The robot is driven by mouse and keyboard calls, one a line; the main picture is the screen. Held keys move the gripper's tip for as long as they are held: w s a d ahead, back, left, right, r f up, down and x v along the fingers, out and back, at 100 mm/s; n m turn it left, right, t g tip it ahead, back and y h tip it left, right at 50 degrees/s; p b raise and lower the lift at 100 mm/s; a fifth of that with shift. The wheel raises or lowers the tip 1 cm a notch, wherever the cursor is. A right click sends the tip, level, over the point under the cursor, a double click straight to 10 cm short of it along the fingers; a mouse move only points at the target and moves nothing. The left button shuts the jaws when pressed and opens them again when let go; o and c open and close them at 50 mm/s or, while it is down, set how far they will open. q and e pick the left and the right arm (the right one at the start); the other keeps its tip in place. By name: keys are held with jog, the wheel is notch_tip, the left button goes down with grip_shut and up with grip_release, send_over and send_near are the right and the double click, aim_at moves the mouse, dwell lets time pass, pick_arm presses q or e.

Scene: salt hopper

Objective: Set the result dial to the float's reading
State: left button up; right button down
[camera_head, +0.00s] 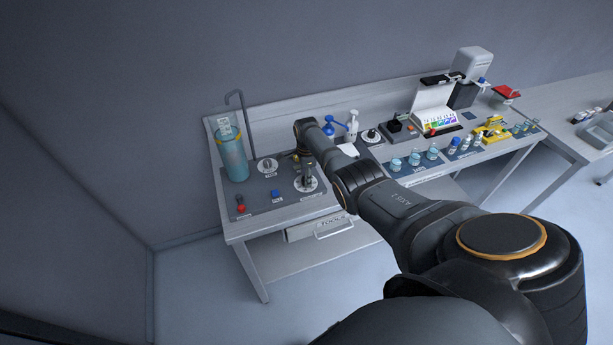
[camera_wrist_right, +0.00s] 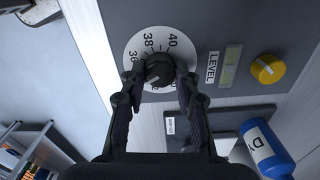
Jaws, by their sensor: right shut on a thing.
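A white dial (camera_wrist_right: 137,49) with the numbers 36, 38 and 40 sits on a grey panel in the right wrist view. My right gripper (camera_wrist_right: 160,82) is shut on its black knob (camera_wrist_right: 158,68), one finger on each side. The fingers hide the lower part of the scale, and I cannot read the knob's setting surely. In the head view the right gripper (camera_head: 308,173) points down over the same dial (camera_head: 306,185). A tall turquoise cylinder (camera_head: 233,158) stands at the bench's left end with the pale float (camera_head: 225,127) sticking up from it; its reading is too small to tell.
A yellow knob (camera_wrist_right: 267,69) and a LEVEL window (camera_wrist_right: 231,65) are beside the dial. A blue bottle (camera_wrist_right: 266,146) lies within the wrist view. Another dial (camera_head: 267,166), a blue block (camera_head: 275,194) and a red knob (camera_head: 241,208) are nearby. Beakers (camera_head: 414,159) stand farther right.

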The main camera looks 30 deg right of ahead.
jog(key=shift+w+r+m, duration=0.1)
jog(key=shift+m, duration=0.2)
dwell(0.4)
jog(key=c, duration=1.1)
grip_release()
jog(key=shift+o, duration=0.6)
notch_tip(320, 180, up, 12)
